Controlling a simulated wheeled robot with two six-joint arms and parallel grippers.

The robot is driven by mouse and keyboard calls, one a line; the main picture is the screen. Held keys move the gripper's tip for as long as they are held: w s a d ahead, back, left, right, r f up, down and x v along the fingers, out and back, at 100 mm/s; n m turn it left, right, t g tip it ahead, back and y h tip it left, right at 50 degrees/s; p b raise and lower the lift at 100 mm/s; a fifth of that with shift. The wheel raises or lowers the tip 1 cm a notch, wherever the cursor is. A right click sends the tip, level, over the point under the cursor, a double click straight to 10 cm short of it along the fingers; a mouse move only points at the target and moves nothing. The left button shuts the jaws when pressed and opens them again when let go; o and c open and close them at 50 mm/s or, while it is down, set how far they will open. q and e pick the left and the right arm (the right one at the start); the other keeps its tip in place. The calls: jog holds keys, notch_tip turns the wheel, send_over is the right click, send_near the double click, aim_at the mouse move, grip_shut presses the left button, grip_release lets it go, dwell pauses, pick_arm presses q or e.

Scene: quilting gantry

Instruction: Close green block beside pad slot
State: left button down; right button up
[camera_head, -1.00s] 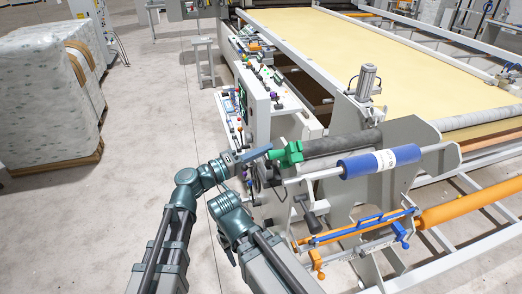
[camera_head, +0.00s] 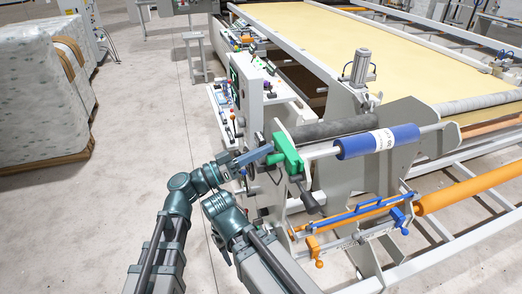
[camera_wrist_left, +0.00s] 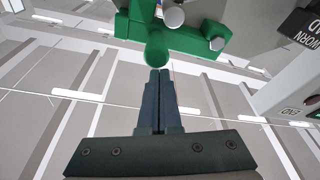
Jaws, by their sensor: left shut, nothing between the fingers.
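The green block (camera_head: 288,154) sits at the left end of the blue roll (camera_head: 378,142), and the roll's pale shaft meets it. A black handle (camera_head: 309,202) hangs below it. My left gripper (camera_head: 268,150) is shut and empty, its tips at the block's left side. In the left wrist view the shut fingers (camera_wrist_left: 158,72) point at a rounded green knob of the block (camera_wrist_left: 157,50); whether they touch is unclear. A dark panel marked "WORN" (camera_wrist_left: 302,24) shows at the upper right there. The pad slot is not clearly seen. My right gripper is not in view.
A grey roller (camera_head: 340,129) lies behind the block. A blue and orange bar (camera_head: 355,217) and an orange roller (camera_head: 475,190) are below right. A control panel (camera_head: 245,95) stands behind my gripper. The floor at left (camera_head: 110,200) is clear up to a wrapped stack (camera_head: 35,95).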

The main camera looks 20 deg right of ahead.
pick_arm(q)
jog(key=shift+s+f+b, duration=0.25)
jog(key=shift+f+b, duration=0.1)
jog(key=shift+f, duration=0.15)
dwell(0.3)
notch_tip(320, 180, up, 5)
jog(key=w+p, duration=0.1)
jog(key=p, duration=0.4)
jog(key=w+f+b+v, duration=0.1)
jog(key=b+v, duration=0.2)
jog(key=v, duration=0.7)
jog(key=shift+s+b, duration=0.3)
jog(key=shift+s, duration=0.05)
jog(key=shift+d, duration=0.1)
